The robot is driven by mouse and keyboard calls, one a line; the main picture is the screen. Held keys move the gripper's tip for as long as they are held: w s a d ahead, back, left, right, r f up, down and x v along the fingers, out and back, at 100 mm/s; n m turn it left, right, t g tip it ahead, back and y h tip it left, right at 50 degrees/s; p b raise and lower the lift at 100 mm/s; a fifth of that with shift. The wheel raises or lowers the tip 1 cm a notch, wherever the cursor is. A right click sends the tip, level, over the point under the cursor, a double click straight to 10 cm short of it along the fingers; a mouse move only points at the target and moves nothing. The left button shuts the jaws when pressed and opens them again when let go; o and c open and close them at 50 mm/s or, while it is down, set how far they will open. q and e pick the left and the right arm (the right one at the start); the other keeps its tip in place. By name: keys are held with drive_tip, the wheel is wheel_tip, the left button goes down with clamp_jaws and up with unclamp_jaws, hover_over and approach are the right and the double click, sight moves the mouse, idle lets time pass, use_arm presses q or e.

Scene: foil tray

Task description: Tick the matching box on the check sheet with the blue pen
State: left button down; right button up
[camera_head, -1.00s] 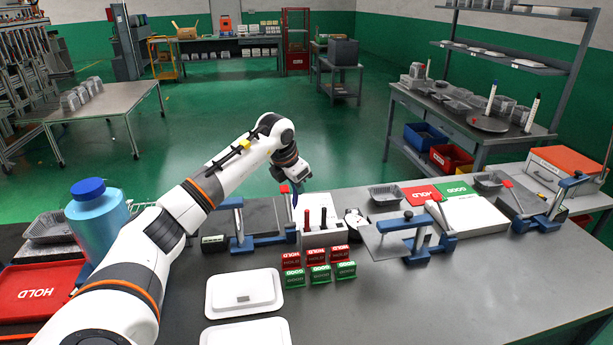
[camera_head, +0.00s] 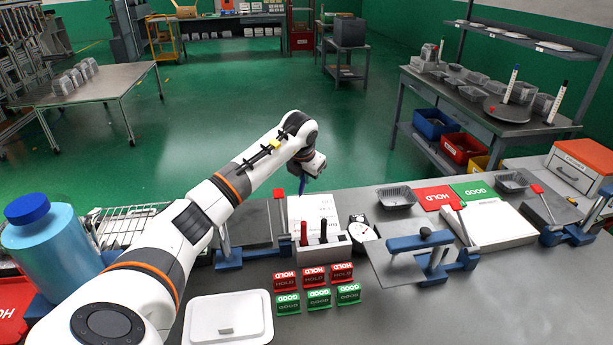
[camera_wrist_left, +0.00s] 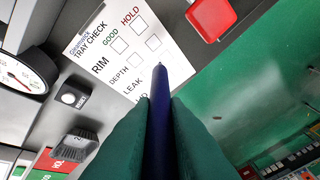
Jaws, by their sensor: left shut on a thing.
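My left gripper (camera_head: 306,176) is shut on the blue pen (camera_head: 302,186), which points down over the check sheet (camera_head: 322,207). In the left wrist view the dark blue pen (camera_wrist_left: 160,115) sits between the green fingers of the gripper (camera_wrist_left: 160,125). The white sheet (camera_wrist_left: 90,47) there reads TRAY CHECK, with GOOD and HOLD columns and rows RIM, DEPTH and LEAK. The pen's tip appears by the boxes of the LEAK row, near the HOLD column. I cannot tell whether it touches the paper. The pen and fingers hide the lower rows. My right gripper is not in view.
A white holder (camera_head: 322,246) with a red and a black pen stands just before the sheet. Red HOLD blocks (camera_head: 314,276) and green GOOD blocks (camera_head: 318,299) stand nearer. A red-handled clamp (camera_head: 279,215) is left of the sheet.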

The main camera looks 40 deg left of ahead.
use_arm(q)
drive_tip(key=shift+f, duration=0.5)
drive_tip(key=shift+s+f, duration=0.15)
drive_tip(key=shift+f, duration=0.05)
drive_tip(key=shift+f+b, duration=0.25)
drive_tip(key=shift+b, duration=0.2)
wheel_tip(320, 180, down, 5)
drive_tip(key=b, duration=0.3)
drive_tip(key=shift+f+b, duration=0.3)
drive_tip(key=shift+b, duration=0.05)
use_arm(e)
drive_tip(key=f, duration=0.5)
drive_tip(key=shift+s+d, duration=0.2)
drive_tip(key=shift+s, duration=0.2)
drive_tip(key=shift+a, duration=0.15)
use_arm(q)
drive_tip(key=shift+f, duration=0.25)
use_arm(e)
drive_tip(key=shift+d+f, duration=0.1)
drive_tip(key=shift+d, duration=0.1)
use_arm(q)
drive_tip(key=shift+a, duration=0.15)
